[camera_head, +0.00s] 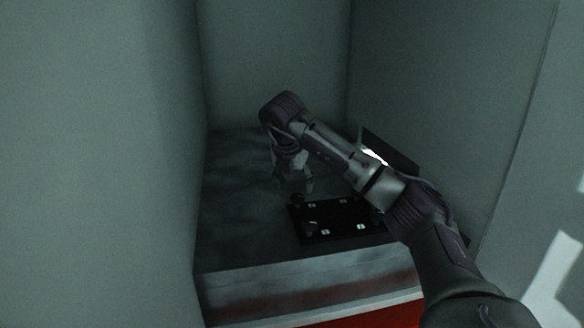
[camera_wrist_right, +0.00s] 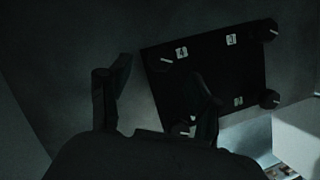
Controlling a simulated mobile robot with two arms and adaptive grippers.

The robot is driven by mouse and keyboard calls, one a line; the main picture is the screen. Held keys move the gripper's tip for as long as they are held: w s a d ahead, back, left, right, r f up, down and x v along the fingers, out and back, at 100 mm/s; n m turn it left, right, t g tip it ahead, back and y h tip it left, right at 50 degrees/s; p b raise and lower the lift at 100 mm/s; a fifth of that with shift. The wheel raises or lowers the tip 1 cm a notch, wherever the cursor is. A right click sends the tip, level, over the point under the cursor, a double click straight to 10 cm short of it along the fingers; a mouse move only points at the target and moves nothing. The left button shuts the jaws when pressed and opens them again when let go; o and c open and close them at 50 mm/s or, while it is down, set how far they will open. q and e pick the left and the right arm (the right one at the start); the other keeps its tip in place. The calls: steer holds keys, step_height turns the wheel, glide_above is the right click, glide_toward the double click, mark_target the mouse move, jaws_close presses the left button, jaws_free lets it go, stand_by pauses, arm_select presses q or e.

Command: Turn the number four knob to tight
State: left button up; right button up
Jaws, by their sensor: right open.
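A black panel (camera_head: 340,232) lies on the grey counter, with dark knobs at its corners and small white number labels. My right gripper (camera_head: 295,188) is open and empty, pointing down at the panel's far left corner, close to a knob (camera_head: 297,199). In the right wrist view, my right gripper (camera_wrist_right: 160,85) has one finger left of the panel (camera_wrist_right: 205,75) and one over it; a corner knob (camera_wrist_right: 158,62) shows between and beyond the fingertips. My left gripper is out of view.
The counter (camera_head: 235,225) is clear left of the panel. Walls close it in at left, back and right. A dark upright object with a bright white patch (camera_head: 374,156) stands behind my right arm, which hides part of the panel's right side.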

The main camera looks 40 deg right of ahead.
steer(key=v, duration=0.7)
steer(key=shift+r, duration=0.25)
